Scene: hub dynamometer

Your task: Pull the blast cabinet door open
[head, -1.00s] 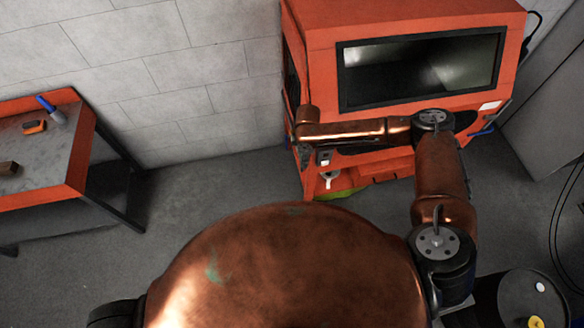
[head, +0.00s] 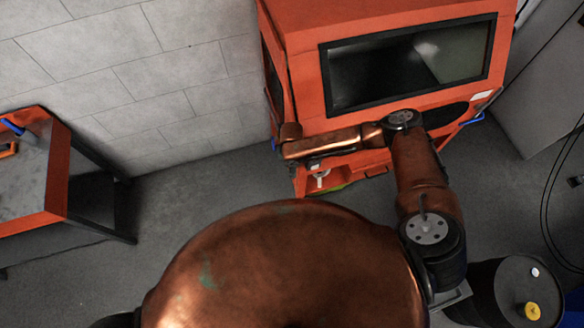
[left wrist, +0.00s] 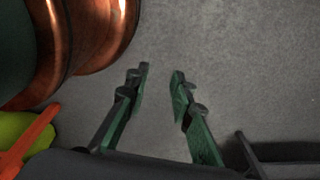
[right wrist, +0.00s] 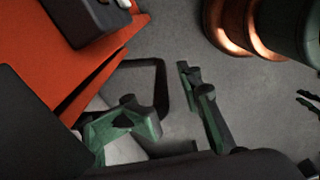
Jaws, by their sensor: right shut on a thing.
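The orange-red blast cabinet (head: 390,20) stands at the back, with a dark framed window (head: 408,62) in its front. My right arm crosses in front of it, and its hand end lies by the cabinet's left front corner; the fingers are hidden in the head view. In the right wrist view a dark looped handle (right wrist: 148,63) stands out beside orange panels (right wrist: 60,60). My right gripper (right wrist: 168,95) is shut on this handle, one bar running between its fingers. Whether the door stands ajar I cannot tell. My left gripper (left wrist: 160,78) is open and empty above grey floor.
An orange-edged workbench (head: 58,170) stands at the left against the block wall. A black drum (head: 500,290) with a yellow cap stands at the lower right. Grey floor is free between bench and cabinet. A cable hangs at the far right.

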